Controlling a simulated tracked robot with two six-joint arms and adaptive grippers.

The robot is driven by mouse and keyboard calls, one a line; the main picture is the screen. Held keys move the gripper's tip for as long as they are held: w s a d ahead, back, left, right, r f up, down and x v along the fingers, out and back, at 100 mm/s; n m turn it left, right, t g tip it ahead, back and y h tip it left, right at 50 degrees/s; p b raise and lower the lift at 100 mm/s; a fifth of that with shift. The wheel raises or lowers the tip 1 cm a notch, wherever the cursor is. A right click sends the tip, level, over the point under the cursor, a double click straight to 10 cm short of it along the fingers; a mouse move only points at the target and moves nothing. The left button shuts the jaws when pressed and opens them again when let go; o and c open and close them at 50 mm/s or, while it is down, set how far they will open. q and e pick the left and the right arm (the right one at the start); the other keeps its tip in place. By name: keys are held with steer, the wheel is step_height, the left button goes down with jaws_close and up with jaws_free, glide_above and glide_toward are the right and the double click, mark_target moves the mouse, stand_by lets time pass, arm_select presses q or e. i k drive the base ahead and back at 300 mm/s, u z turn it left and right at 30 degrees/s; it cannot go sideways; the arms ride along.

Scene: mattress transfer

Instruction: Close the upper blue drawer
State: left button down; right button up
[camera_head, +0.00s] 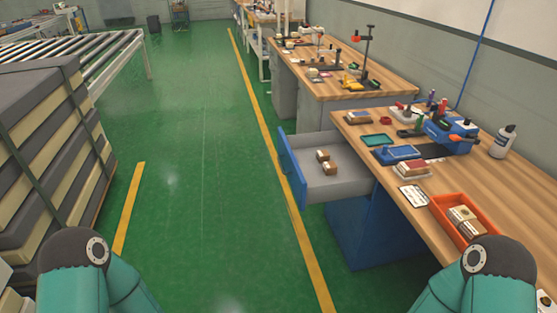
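The upper blue drawer (292,170) is pulled out to the left from under the wooden workbench (395,189). Its blue front faces the aisle, and its grey inside shows. Two small tan-and-brown boxes (326,161) lie in it. The blue cabinet (365,228) stands below, under the bench. My two arms show only as dark joints and teal links at the lower left and lower right corners. Both grippers are out of view, and nothing of mine touches the drawer.
The green floor (215,200) left of the drawer is clear. Stacked mattresses (50,140) stand at the left, with a roller conveyor (100,55) behind. Another workbench (345,85) stands farther back.

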mark_target(310, 186)
steer(key=u, duration=0.25)
steer(key=i, duration=1.85)
steer(key=z, duration=0.75)
steer(key=k, duration=0.75)
steer(key=z, duration=0.25)
steer(key=i, duration=0.8)
steer(key=u, duration=0.1)
